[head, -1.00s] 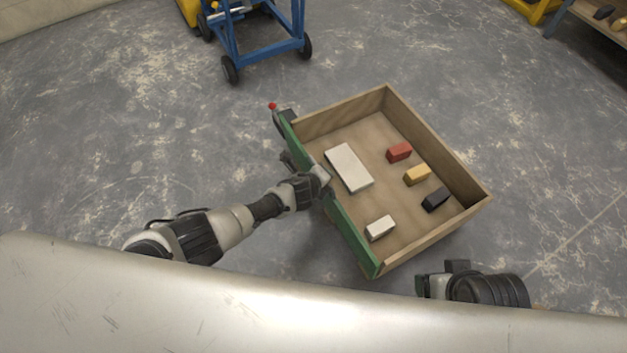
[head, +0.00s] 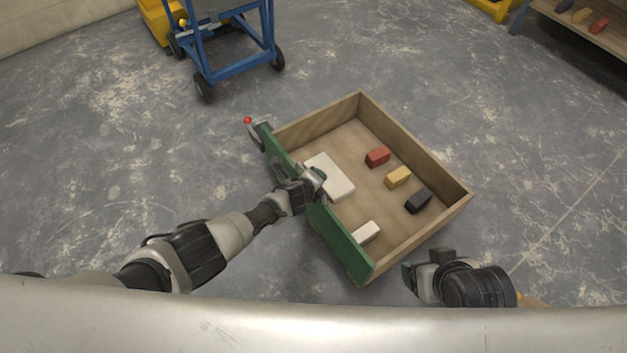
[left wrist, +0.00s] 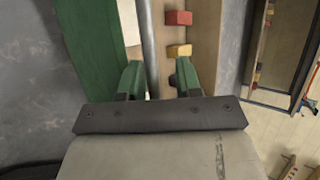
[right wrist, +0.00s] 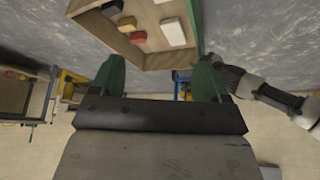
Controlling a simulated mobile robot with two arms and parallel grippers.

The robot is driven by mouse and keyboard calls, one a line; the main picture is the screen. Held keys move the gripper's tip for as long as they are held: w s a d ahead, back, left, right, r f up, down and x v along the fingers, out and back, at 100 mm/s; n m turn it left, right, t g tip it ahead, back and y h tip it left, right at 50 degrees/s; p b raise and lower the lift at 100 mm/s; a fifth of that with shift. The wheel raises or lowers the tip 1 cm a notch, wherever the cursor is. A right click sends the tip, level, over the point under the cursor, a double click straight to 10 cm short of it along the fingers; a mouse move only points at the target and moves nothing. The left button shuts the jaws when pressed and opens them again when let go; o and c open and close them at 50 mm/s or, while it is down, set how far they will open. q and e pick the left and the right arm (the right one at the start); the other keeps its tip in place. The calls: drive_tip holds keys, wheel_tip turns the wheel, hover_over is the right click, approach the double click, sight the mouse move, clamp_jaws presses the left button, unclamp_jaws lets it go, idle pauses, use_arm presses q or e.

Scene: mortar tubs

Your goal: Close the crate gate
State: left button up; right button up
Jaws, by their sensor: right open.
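The crate (head: 435,163) is a wooden box on the floor, open at the top. Its green gate (head: 345,247) stands along the left side, and I cannot tell whether a small gap remains. A latch with a red knob (head: 248,120) is at the gate's far end. My left gripper (head: 316,180) is over the middle of the gate. In the left wrist view, a grey bar (left wrist: 148,45) runs between its separated fingers, but the grip is unclear. My right gripper (head: 408,277) is open and empty beside the crate's near corner; its spread fingers (right wrist: 160,82) show in the right wrist view.
The crate holds a white slab (head: 335,180) and red (head: 378,156), yellow (head: 398,176), black (head: 418,200) and white (head: 366,232) blocks. A blue wheeled cart (head: 235,62) stands behind. A shelf (head: 590,35) is at the upper right. Floor around the crate is clear.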

use_arm(q)
drive_tip(key=shift+s+a, duration=0.15)
use_arm(e)
drive_tip(key=shift+s+r, duration=0.1)
use_arm(q)
drive_tip(key=shift+s+a+r+p, duration=0.1)
drive_tip(key=shift+s+r+p, duration=0.1)
drive_tip(key=shift+p, duration=0.3)
drive_tip(key=p+v, duration=0.6)
drive_tip(key=v, duration=0.4)
drive_tip(key=shift+p, duration=0.35)
use_arm(e)
wheel_tip(320, 180, down, 15)
drive_tip(key=s+g, duration=0.2)
drive_tip(key=g, duration=0.1)
drive_tip(key=shift+d+f, duration=0.2)
drive_tip(key=shift+d, duration=0.05)
